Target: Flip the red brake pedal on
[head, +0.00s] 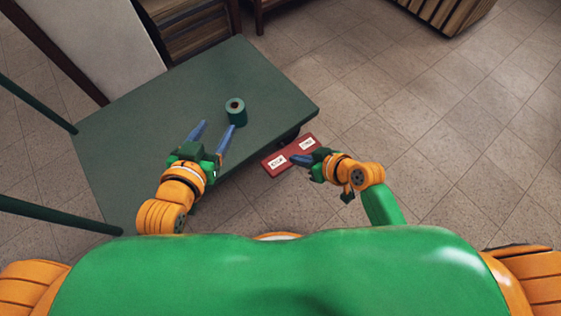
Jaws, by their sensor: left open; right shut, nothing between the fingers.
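A teal roll-shaped object (236,111) stands on the green table (160,110), just beyond my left gripper's right finger. Green posts (60,213) stand at the left. Wooden furniture (195,30) is behind the table. The tiled floor at the right is clear.

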